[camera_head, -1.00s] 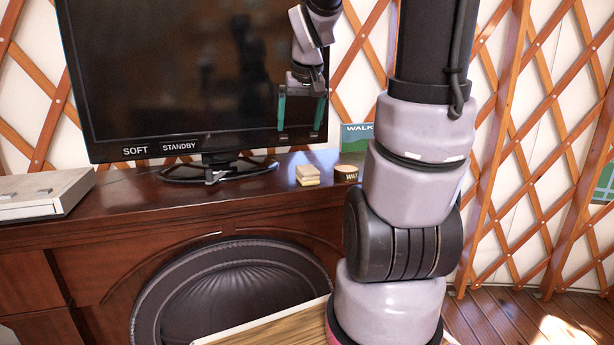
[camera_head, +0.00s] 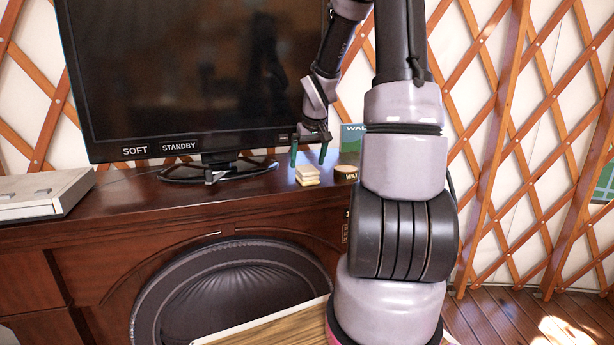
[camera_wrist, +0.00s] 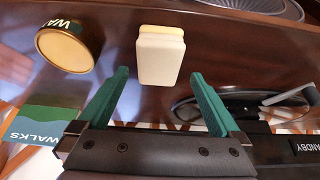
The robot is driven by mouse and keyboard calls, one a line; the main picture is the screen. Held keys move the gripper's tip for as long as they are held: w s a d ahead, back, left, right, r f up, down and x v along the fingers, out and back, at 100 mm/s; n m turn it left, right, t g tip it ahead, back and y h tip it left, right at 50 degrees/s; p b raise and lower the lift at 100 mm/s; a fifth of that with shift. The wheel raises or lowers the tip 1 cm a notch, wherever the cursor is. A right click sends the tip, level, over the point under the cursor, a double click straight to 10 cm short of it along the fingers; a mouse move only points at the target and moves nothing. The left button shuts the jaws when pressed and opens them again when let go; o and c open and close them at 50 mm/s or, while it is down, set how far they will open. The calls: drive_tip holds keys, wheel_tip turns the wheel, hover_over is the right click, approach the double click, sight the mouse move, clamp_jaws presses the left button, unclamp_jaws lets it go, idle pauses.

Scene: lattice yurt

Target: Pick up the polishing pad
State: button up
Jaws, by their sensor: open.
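The polishing pad is most likely the small cream block (camera_head: 307,175) near the front edge of the dark wooden cabinet top; it looks layered, with a yellowish band. In the wrist view the cream block (camera_wrist: 160,55) lies ahead of the fingertips, roughly between their lines and apart from them. My gripper (camera_head: 309,157) has two green fingers, open and empty, above and just behind the block in the head view. The gripper also shows in the wrist view (camera_wrist: 160,85), its fingers spread wide.
A round tin (camera_wrist: 68,46) stands close beside the block, with a green "WALKS" card (camera_wrist: 38,122) behind it. A monitor on a stand (camera_head: 208,170) rises at the left. A flat pale case (camera_head: 42,193) lies far left. Cabinet top between case and stand is mostly clear.

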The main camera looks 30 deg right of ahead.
sight(307, 168)
drive_tip(key=x, duration=0.4)
drive_tip(key=shift+d+f, duration=0.1)
drive_tip(key=shift+f, duration=0.15)
drive_tip(key=shift+c, duration=0.3)
drive_tip(key=c, duration=1.3)
wheel_tip(307, 168, up, 10)
drive_tip(key=shift+r, duration=0.1)
drive_tip(key=shift+c, duration=0.2)
drive_tip(key=o, duration=0.8)
drive_tip(key=c, duration=0.5)
